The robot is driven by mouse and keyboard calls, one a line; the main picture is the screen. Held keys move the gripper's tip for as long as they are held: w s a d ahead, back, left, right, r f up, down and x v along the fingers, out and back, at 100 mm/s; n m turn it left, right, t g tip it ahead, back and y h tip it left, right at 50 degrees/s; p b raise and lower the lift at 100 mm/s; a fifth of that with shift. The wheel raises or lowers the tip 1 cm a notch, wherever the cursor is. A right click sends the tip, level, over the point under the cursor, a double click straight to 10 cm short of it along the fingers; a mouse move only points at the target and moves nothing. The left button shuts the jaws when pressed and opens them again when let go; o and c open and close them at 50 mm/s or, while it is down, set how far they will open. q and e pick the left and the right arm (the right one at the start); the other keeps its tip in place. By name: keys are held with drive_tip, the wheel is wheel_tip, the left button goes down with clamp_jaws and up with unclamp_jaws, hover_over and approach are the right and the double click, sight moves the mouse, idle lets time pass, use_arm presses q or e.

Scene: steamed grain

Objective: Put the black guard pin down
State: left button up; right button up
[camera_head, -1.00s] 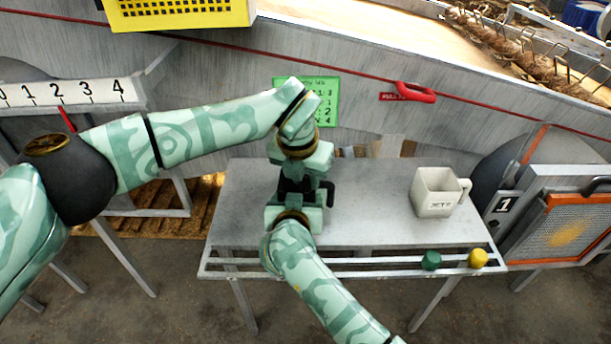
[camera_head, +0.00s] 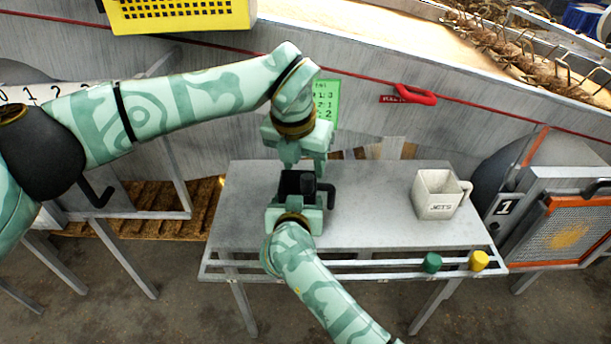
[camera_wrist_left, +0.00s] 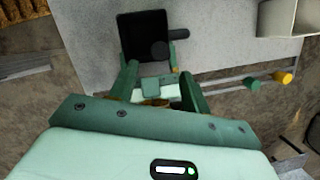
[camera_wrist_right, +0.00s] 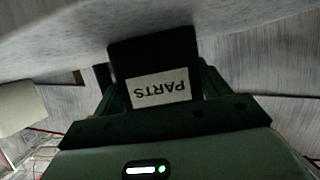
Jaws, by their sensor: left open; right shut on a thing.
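A black box-shaped mug (camera_head: 292,182) with a side handle is held above the grey table by my right gripper (camera_head: 296,205). In the right wrist view the mug (camera_wrist_right: 150,55) bears a white PARTS label. My left gripper (camera_head: 305,165) is open just above the mug's mouth. The left wrist view shows its fingers (camera_wrist_left: 160,88) spread, with the mug (camera_wrist_left: 138,35) beyond them. A dark rounded piece (camera_head: 308,184) shows at the mug's right edge. I cannot tell whether it is the black guard pin or part of the mug; black hides against black.
A white mug (camera_head: 437,196) stands on the right of the grey table (camera_head: 380,215). A green knob (camera_head: 432,262) and a yellow knob (camera_head: 479,260) sit on the front rail. The tabletop between the two mugs is clear. A yellow crate (camera_head: 180,15) is at upper left.

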drive_tip(key=o, duration=1.1)
use_arm(q)
drive_tip(key=v, duration=0.6)
use_arm(e)
drive_tip(key=shift+s, duration=0.15)
